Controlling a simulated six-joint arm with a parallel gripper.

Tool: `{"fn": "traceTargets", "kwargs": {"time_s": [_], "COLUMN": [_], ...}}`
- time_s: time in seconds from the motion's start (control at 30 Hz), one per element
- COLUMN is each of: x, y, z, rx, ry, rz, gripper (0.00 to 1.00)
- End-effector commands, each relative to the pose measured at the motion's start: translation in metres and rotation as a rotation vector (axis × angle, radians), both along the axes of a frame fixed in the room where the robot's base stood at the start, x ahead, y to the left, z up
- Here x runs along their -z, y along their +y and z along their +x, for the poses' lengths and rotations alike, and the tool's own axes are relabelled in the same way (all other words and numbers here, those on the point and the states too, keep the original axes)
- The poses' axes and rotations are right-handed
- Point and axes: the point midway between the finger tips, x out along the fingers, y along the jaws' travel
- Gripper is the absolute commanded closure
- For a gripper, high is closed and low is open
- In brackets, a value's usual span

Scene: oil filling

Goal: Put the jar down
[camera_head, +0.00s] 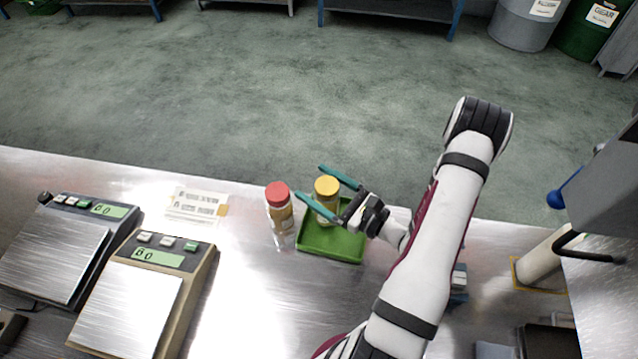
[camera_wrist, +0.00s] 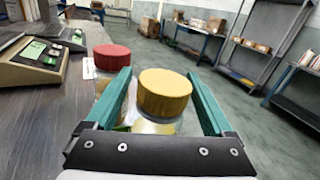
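A clear jar with a yellow lid (camera_head: 327,187) stands upright at the far end of the green tray (camera_head: 343,246). My gripper (camera_head: 308,181) is open, with one teal finger on each side of this jar. In the wrist view, the yellow-lidded jar (camera_wrist: 164,93) sits between the fingers, with gaps visible beside the lid. The jar's lower part is partly hidden by the near finger and the gripper bar. A second jar with a red lid (camera_head: 278,194) stands upright on the metal table, just left of the tray. It also shows in the wrist view (camera_wrist: 112,57), outside the left finger.
Two scales (camera_head: 130,305) (camera_head: 55,250) stand on the left of the metal table (camera_head: 245,310). A paper label (camera_head: 196,204) lies behind them. A white cylinder (camera_head: 540,267) and dark equipment stand at the right.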

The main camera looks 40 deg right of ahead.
Motion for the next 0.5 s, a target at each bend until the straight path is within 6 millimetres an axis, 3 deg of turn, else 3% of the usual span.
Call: {"fn": "traceTargets", "kwargs": {"time_s": [0.27, 0.5], "x": [-0.002, -0.002], "y": [-0.001, -0.015], "z": [-0.002, -0.044], "rx": [0.002, 0.004], "ry": [0.0, 0.0], "rz": [0.001, 0.0], "gripper": [0.13, 0.13]}}
